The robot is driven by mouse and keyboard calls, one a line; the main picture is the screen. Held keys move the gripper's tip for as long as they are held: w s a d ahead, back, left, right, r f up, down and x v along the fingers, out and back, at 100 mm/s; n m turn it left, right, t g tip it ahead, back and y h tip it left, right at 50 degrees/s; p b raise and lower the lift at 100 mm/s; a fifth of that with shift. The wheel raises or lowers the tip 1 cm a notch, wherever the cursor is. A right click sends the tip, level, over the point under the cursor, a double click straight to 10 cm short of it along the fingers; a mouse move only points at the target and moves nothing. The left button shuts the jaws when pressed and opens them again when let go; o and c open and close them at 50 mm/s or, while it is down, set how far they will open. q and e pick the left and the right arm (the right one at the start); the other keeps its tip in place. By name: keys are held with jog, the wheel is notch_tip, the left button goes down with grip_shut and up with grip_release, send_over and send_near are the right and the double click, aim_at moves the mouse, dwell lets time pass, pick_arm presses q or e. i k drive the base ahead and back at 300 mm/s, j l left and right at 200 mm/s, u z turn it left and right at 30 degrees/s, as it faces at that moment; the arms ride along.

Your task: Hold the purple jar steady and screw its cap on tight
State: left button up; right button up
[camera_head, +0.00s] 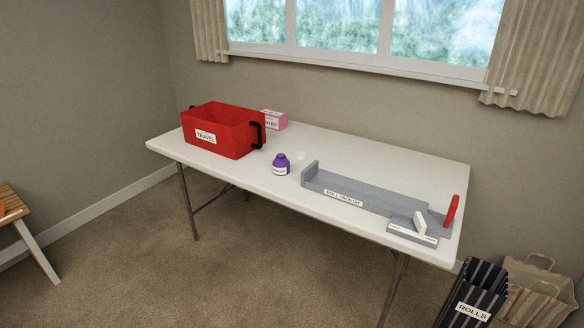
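The purple jar (281,170) stands upright on the white folding table (254,185), near its front edge. It has a white label on its front and a narrower dark purple top; I cannot tell at this size whether that top is the cap or the jar's neck. A small pale, whitish round object (300,155) sits on the table just behind and to the right of the jar; it is too faint to name. Neither of my grippers shows in the head view.
A red bin (232,137) labelled TRAVEL and a pink box (274,120) stand left and behind the jar. A grey roll trough (370,193) with a red handle (452,211) fills the right side. A striped ROLLS bin (487,280) and paper bag (540,290) stand on the floor.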

aim_at(280, 165)
jog(key=i+j+z, duration=0.1)
jog(key=i, duration=0.2)
jog(key=i+z, duration=0.1)
jog(key=z, duration=0.5)
jog(key=i+j+z, duration=0.15)
jog(key=j+z, duration=0.15)
jog(key=j, duration=0.15)
jog(key=i+j+z, duration=0.15)
jog(key=j+z, duration=0.15)
jog(key=j, duration=0.2)
jog(key=j+z, duration=0.3)
jog(key=j, duration=0.2)
jog(key=i+j, duration=0.1)
jog(key=j, duration=0.45)
jog(key=i+j, duration=0.1)
jog(key=j, duration=0.5)
jog(key=i+j+z, duration=0.1)
jog(key=j, duration=0.45)
